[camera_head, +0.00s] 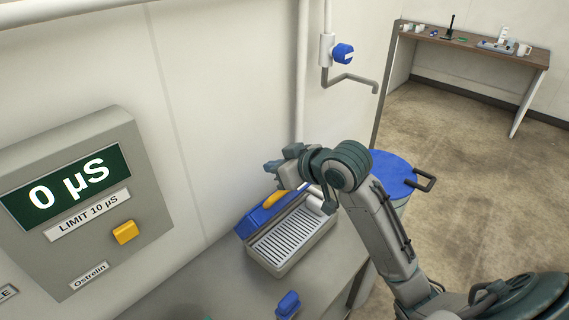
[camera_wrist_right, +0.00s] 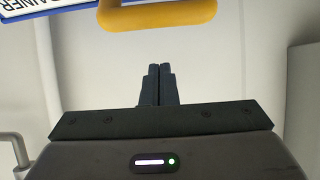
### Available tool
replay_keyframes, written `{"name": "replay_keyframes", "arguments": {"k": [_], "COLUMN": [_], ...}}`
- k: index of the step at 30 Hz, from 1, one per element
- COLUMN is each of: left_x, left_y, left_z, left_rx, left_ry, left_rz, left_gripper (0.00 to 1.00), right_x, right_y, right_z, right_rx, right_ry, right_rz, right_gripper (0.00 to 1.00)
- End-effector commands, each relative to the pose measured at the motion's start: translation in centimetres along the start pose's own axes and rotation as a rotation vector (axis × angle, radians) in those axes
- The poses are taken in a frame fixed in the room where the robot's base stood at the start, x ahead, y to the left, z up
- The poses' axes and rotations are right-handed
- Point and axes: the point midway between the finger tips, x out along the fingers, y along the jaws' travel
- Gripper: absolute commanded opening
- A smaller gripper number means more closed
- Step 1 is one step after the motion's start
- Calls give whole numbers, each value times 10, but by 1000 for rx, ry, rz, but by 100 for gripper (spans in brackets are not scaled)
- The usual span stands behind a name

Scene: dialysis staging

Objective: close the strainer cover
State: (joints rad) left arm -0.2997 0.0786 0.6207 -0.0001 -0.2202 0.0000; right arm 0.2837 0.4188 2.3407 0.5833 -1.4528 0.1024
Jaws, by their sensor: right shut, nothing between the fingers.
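The strainer is a grey box with a slotted grate (camera_head: 285,238) on the counter. Its blue cover (camera_head: 258,217) stands open at the back, with a yellow handle (camera_head: 275,201) on it. In the right wrist view the yellow handle (camera_wrist_right: 158,17) crosses the top, beside the edge of an upside-down label (camera_wrist_right: 38,8). My right gripper (camera_head: 273,166) is above and behind the cover, close to the wall. Its fingers (camera_wrist_right: 158,84) are shut together and empty, with the handle apart from them. My left gripper is out of view.
A meter panel (camera_head: 75,210) reading 0 µS is on the left wall. A tap with a blue knob (camera_head: 343,54) hangs on the wall above. A blue-lidded bin (camera_head: 393,172) stands behind my right arm. A small blue object (camera_head: 288,303) is on the front counter.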

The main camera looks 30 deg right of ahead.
Motion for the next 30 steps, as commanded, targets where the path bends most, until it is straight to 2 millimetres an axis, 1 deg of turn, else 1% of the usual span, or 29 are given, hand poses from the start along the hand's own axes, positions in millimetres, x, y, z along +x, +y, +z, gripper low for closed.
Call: {"name": "replay_keyframes", "arguments": {"k": [1,3,8,12,25,30], "left_x": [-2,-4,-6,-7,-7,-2], "left_y": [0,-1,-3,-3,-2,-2], "left_z": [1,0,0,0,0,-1], "left_rx": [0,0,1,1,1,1], "left_ry": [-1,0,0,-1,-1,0], "left_rz": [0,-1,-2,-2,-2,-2], "left_gripper": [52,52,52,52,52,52], "right_x": [-4,-7,-12,-14,-15,-10], "right_y": [1,1,1,1,1,2], "right_z": [8,15,28,35,37,38], "right_rx": [-5,-6,-6,-6,-5,-4], "right_ry": [-7,-7,-6,-4,-1,13], "right_rz": [4,4,3,2,1,1], "right_gripper": [0,0,0,0,0,0]}}
